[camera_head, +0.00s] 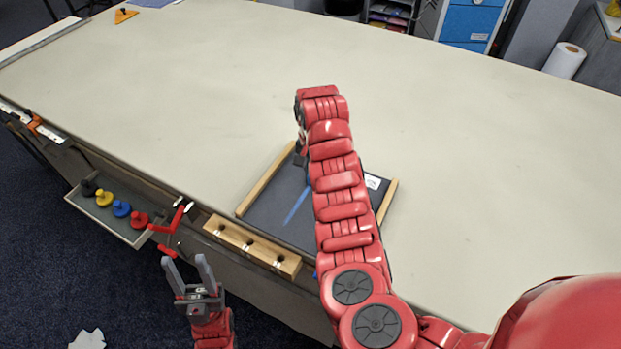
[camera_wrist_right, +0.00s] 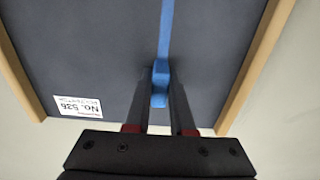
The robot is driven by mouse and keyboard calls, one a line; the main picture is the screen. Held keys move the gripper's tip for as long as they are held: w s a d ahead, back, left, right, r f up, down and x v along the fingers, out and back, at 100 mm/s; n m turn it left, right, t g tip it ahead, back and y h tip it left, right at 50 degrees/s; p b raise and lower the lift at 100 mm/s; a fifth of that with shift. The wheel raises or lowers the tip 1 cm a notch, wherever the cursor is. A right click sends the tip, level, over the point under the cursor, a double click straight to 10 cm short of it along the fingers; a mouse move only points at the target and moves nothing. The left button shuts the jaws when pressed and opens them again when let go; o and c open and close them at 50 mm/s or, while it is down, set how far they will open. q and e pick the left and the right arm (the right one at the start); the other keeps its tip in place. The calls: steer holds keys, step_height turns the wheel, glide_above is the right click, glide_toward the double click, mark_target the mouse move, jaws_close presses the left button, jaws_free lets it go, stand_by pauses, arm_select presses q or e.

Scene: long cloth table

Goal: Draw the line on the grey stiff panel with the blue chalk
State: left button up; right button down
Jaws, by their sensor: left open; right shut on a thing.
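The grey panel (camera_head: 268,206) lies flat on the table between two wooden strips, partly hidden by my right arm. A blue line (camera_head: 297,207) shows on it in the head view. In the right wrist view the panel (camera_wrist_right: 85,50) carries a white label, and the blue line (camera_wrist_right: 167,25) runs from the top edge down to the chalk. My right gripper (camera_wrist_right: 160,92) is shut on the blue chalk (camera_wrist_right: 159,85), which is over the panel at the line's end; contact cannot be told. My left gripper (camera_head: 190,268) is open and empty, off the table's front edge.
A wooden block with holes (camera_head: 252,246) sits at the table's front edge. A tray (camera_head: 125,230) with several coloured knobbed pieces hangs left of it, beside a red clamp (camera_head: 172,228). An orange triangular piece (camera_head: 125,15) lies far left. The table (camera_head: 440,150) beyond the panel is clear.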

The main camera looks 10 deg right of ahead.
mark_target(306, 192)
steer(key=shift+w+d+b, duration=0.35)
steer(key=shift+w+d, duration=0.25)
steer(key=shift+w, duration=0.3)
steer(key=shift+s+a+f+b, duration=0.15)
steer(key=shift+s+a, duration=0.15)
steer(key=shift+s, duration=0.15)
steer(key=shift+s+a+r+b, duration=0.15)
steer(key=shift+s+a, duration=0.1)
steer(key=shift+s, duration=0.15)
steer(key=shift+s+a+p, duration=0.4)
steer(key=shift+s+p, duration=0.15)
steer(key=shift+p, duration=0.15)
steer(key=shift+s+a, duration=0.25)
steer(key=shift+s, duration=0.05)
steer(key=shift+s+a+r+p, duration=0.15)
steer(key=shift+s+a+p, duration=0.15)
steer(key=shift+p, duration=0.55)
steer(key=shift+s+a+p, duration=0.25)
steer(key=shift+s+p, duration=0.2)
steer(key=shift+p, duration=0.1)
